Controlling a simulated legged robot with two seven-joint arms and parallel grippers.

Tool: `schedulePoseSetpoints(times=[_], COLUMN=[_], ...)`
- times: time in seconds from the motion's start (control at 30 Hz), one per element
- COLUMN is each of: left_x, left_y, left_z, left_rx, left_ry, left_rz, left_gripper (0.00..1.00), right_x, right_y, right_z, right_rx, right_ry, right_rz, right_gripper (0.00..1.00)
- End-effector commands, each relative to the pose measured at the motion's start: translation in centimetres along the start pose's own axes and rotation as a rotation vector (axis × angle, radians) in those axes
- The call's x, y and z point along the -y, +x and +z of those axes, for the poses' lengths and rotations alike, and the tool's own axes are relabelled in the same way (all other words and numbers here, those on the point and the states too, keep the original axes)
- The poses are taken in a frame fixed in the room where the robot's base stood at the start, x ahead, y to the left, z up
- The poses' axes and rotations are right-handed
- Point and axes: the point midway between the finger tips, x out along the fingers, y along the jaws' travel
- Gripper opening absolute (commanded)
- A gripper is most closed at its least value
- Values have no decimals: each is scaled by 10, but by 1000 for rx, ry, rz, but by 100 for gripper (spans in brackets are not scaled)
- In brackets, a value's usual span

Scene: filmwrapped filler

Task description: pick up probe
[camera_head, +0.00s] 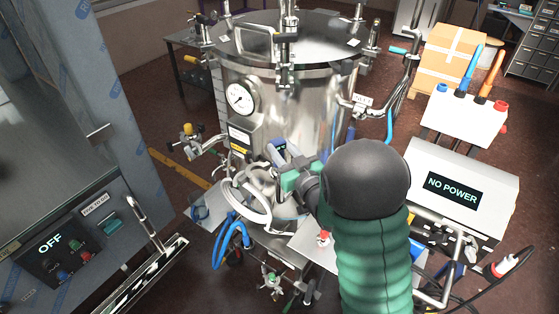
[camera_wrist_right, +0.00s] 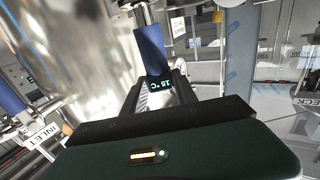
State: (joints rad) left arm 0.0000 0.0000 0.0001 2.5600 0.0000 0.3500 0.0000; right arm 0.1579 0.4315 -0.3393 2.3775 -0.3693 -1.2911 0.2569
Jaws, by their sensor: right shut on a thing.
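The probe (camera_wrist_right: 150,48) has a blue body and a small dark display reading 15 °C. In the right wrist view it sits between the two dark fingers of my right gripper (camera_wrist_right: 160,94), which is shut on it. In the head view my right gripper (camera_head: 290,172) is in front of the lower side of the steel tank, and a small blue and white part of the probe (camera_head: 281,149) shows at its fingers. My green arm and its dark rounded joint hide part of the area to the right. My left gripper is not in view.
The steel tank (camera_head: 290,95) with a dial gauge (camera_head: 240,98) stands just behind the gripper. A white hose loop (camera_head: 250,212) and blue tubes (camera_head: 232,240) hang below. A NO POWER unit (camera_head: 462,180) stands right; an OFF control panel (camera_head: 65,255) stands left.

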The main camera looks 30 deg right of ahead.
Motion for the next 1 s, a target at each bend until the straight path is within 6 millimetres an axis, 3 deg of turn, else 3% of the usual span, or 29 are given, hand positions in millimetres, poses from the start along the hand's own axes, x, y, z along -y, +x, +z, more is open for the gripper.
schedulePoseSetpoints(times=[0.57, 0.77, 1.0], left_x=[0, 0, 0], left_y=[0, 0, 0], left_z=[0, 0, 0], left_rx=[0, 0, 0], left_ry=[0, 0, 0], left_rz=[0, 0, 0], left_gripper=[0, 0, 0], right_x=[0, 0, 0], right_y=[-1, -1, -1], right_z=[3, -24, -81], right_rx=[14, 3, -5], right_ry=[1, 0, -2], right_rz=[1, 1, 0], right_gripper=[0, 0, 0])
